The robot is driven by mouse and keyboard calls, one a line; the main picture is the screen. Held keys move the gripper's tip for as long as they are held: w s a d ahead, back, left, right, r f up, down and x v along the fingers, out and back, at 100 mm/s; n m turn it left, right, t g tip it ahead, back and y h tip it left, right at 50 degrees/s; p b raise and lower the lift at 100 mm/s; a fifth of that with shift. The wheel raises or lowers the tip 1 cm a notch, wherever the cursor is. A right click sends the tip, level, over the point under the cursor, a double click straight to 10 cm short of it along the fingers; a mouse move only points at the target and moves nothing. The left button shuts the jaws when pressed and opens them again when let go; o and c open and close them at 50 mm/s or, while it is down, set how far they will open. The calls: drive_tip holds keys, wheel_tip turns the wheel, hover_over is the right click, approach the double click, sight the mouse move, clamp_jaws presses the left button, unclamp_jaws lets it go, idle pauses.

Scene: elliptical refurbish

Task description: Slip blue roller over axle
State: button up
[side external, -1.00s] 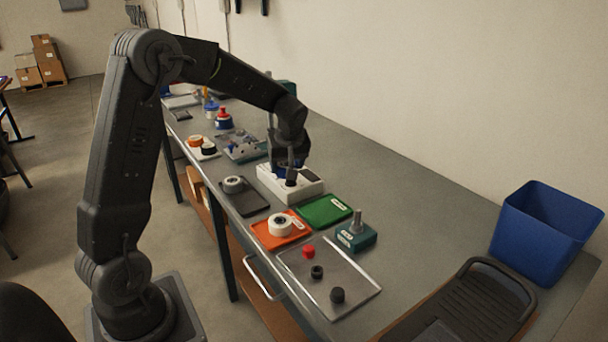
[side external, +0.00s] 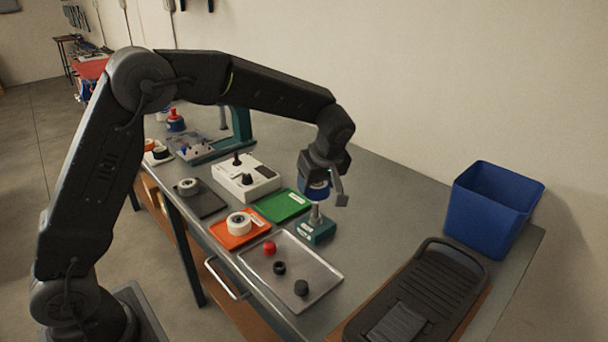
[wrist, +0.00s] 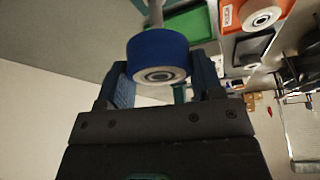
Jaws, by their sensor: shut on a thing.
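My gripper (side external: 320,181) is shut on the blue roller (wrist: 158,52), which has a pale ring and a dark centre on the face turned to the wrist camera. The roller (side external: 315,191) is partly hidden by the gripper in the side view. It is right at the top of the grey metal axle (side external: 317,213), which stands upright on a teal block (side external: 318,232). In the wrist view the axle (wrist: 155,12) shows beyond the roller. I cannot tell whether the axle's tip is inside the bore.
A green tray (side external: 283,206) lies left of the block. An orange tray (side external: 236,238) holds a white roller (side external: 239,223). A metal tray (side external: 310,270) with red and black caps lies in front. A blue bin (side external: 490,208) stands at the right. A white box (side external: 246,180) is farther back.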

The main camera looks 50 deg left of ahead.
sight(317, 203)
drive_tip(key=shift+f, duration=2.6)
drive_tip(key=shift+f, duration=0.65)
drive_tip(key=o, duration=0.7)
drive_tip(key=shift+r, duration=0.1)
drive_tip(key=shift+v, duration=5.05)
drive_tip(key=shift+d+r, duration=0.1)
drive_tip(key=shift+r, duration=0.25)
